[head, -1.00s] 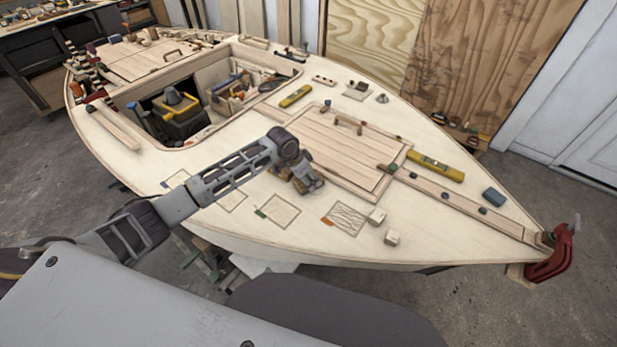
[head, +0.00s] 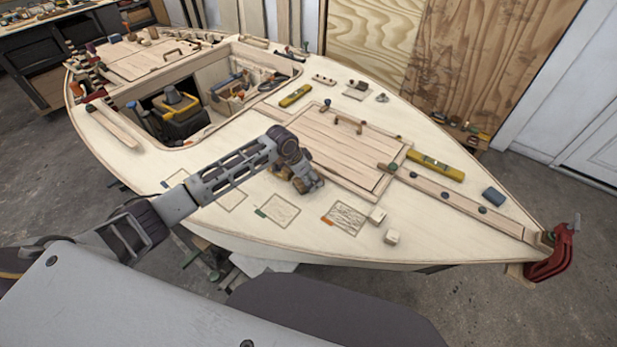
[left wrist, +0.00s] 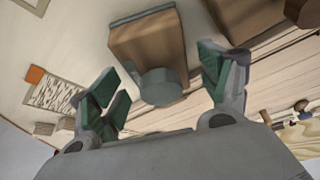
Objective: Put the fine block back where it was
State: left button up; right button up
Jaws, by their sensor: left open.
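In the left wrist view a brown wooden block (left wrist: 147,42) with a round grey knob (left wrist: 160,87) lies between the fingers of my open left gripper (left wrist: 163,88). The fingers stand apart on either side of the knob, not closed on it. A second brown block (left wrist: 238,14) is at the top right of that view. No label shows which is the fine block. In the head view my left gripper (head: 308,183) is low over the deck beside the hatch and hides most of the blocks. Outlined squares mark the deck: one green-tagged (head: 279,211), one scribbled and orange-tagged (head: 344,218).
The planked hatch (head: 345,150) lies just beyond the gripper. A yellow level (head: 435,166) and a blue block (head: 493,196) lie to the right. The near deck beside the squares is clear.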

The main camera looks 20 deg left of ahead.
pick_arm(q)
jog(key=v, duration=1.1)
jog(key=shift+r, duration=0.3)
